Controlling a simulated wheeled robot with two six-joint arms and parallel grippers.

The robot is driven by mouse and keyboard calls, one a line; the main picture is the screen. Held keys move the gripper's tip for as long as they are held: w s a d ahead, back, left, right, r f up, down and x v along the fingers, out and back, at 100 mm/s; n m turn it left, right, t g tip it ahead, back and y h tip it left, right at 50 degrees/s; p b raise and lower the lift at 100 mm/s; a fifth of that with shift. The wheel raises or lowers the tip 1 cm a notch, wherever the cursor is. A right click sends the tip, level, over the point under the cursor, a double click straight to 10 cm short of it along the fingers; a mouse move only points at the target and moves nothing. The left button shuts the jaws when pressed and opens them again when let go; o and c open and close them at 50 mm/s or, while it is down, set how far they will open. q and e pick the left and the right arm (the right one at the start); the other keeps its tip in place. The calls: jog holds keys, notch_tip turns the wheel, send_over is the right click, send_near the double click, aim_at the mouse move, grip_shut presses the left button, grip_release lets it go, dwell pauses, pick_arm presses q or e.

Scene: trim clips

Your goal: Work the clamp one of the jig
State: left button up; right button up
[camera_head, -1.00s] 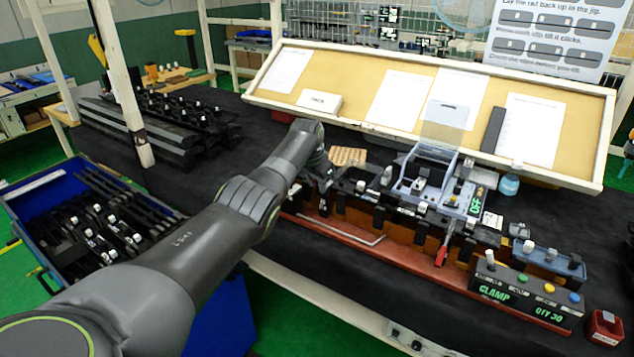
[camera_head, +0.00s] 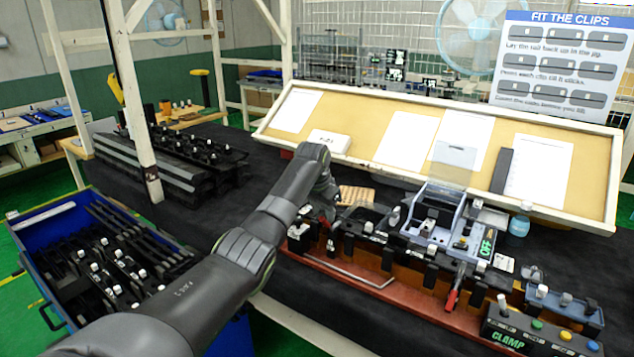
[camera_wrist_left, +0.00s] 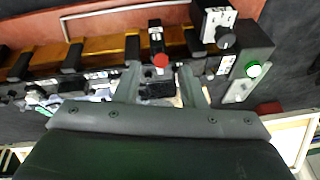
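The jig is a long row of black blocks and brown-orange parts on a red base (camera_head: 385,291). My left gripper (camera_wrist_left: 160,82) is over the jig's left end, seen in the head view. In the wrist view its two fingers are apart. A clamp with a red-tipped handle (camera_wrist_left: 160,60) shows between and just beyond the fingertips; I cannot tell if they touch it. In the head view my wrist mostly hides this clamp. Another red-handled clamp (camera_head: 452,299) stands at the jig's right part, beside a grey fixture (camera_head: 440,230) with a green OFF display. My right gripper is not in view.
A control box (camera_head: 530,335) reading CLAMP stands front right. A box with a lit green button (camera_wrist_left: 253,69) is beside the gripper. A bent metal rod (camera_head: 350,272) lies along the base. A sloping board (camera_head: 385,120) rises behind. A blue bin (camera_head: 60,215) is at left.

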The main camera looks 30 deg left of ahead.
pick_arm(q)
jog(key=b+v, duration=0.3)
jog(key=v, duration=0.8)
jog(key=shift+s+r, duration=0.15)
jog(key=shift+r, duration=0.2)
jog(key=shift+f, duration=0.15)
